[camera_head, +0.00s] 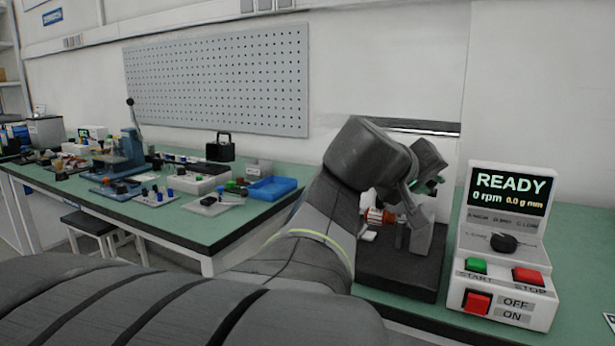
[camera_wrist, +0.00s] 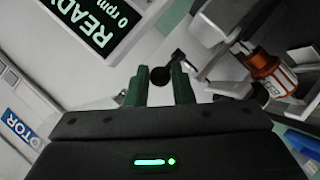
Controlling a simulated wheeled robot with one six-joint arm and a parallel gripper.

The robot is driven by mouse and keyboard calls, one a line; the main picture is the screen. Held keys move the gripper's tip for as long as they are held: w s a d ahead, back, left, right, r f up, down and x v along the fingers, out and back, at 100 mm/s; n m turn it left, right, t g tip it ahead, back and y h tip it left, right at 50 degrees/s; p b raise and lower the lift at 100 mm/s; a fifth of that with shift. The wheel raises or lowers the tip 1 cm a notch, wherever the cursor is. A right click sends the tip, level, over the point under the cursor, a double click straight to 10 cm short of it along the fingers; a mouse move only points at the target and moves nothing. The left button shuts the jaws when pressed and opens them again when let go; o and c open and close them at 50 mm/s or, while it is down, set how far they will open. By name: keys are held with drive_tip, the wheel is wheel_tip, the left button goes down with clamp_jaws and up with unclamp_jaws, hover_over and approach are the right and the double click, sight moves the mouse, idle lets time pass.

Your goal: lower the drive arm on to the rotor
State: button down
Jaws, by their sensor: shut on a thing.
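The rotor, with its orange-copper middle (camera_wrist: 272,76), rests between grey supports at the right of the wrist view. In the head view it shows as a small orange part (camera_head: 376,215) over the black machine base (camera_head: 398,268), partly hidden by my arm. My gripper (camera_wrist: 160,75) has its green fingers shut on a round black knob (camera_wrist: 160,77), apparently the handle of the drive arm. The gripper (camera_head: 432,186) is above the machine in the head view, higher than the rotor. Most of the drive arm is hidden, so I cannot tell its exact angle.
A white control box (camera_head: 505,250) stands right of the machine, its screen reading READY and 0 rpm. A green-topped bench (camera_head: 235,222) at left holds a blue tray (camera_head: 272,188), a blue press (camera_head: 130,150) and several small parts. A pegboard (camera_head: 215,80) hangs behind.

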wheel_tip(320, 180, down, 2)
drive_tip(key=shift+a+f, duration=0.1)
drive_tip(key=c, duration=1.6)
unclamp_jaws()
drive_tip(key=shift+c, duration=0.2)
drive_tip(key=o, duration=0.4)
drive_tip(key=shift+w+a, duration=0.1)
drive_tip(key=shift+a, duration=0.1)
drive_tip(key=shift+d+r, duration=0.1)
drive_tip(key=shift+r, duration=0.3)
drive_tip(key=shift+r, duration=0.15)
